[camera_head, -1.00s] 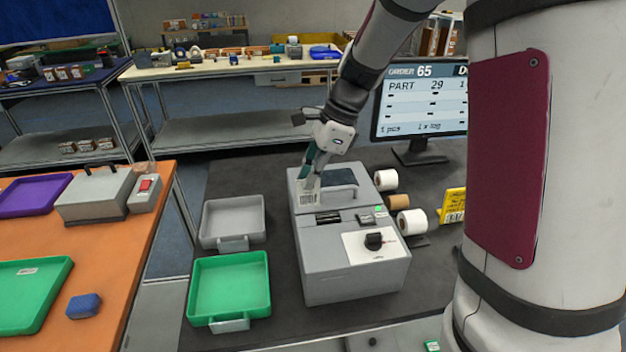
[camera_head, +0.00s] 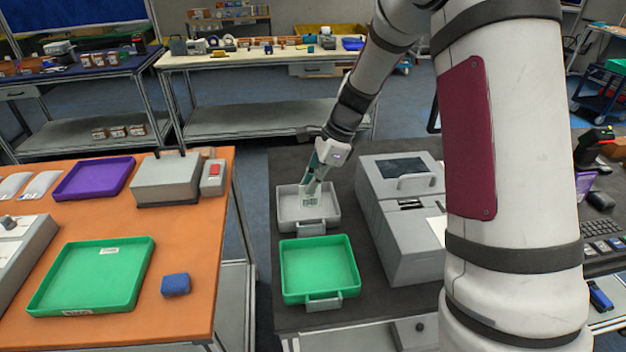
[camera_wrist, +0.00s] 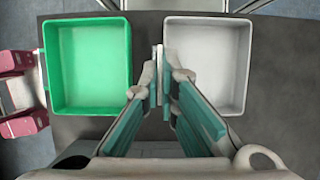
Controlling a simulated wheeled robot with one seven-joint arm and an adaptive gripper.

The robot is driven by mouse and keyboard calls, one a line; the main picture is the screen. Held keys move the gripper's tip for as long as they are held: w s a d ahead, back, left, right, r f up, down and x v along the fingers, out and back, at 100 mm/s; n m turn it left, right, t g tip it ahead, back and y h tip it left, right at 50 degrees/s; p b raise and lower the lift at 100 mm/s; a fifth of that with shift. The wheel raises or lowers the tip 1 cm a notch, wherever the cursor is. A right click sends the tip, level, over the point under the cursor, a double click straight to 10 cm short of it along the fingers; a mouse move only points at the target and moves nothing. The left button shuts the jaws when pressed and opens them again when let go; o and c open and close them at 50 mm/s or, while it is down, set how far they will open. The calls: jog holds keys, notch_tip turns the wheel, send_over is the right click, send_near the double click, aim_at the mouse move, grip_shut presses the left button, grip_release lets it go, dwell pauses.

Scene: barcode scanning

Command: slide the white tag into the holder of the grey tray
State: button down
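The white tag (camera_head: 310,199), printed with a barcode, hangs from the tips of my gripper (camera_head: 314,182) in the head view. My gripper is shut on it, over the near part of the grey tray (camera_head: 285,212). The holder (camera_head: 309,228) is on the tray's near side, just below the tag; I cannot tell whether they touch. In the wrist view the fingertips (camera_wrist: 160,88) meet at the left side of the grey tray (camera_wrist: 208,62). There the tag is seen nearly edge-on, and the fingers hide the holder.
A green tray (camera_head: 320,268) stands just nearer than the grey one. A grey printer (camera_head: 398,235) stands to the right. The orange table (camera_head: 195,235), with a purple tray (camera_head: 94,178) and a blue block (camera_head: 175,285), is to the left across a gap. Both trays look empty.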

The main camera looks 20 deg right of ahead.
aim_at(313, 204)
jog(key=shift+f+b, duration=1.15)
jog(key=shift+f, duration=2.2)
jog(key=c, duration=1.7)
grip_release()
jog(key=v, duration=1.2)
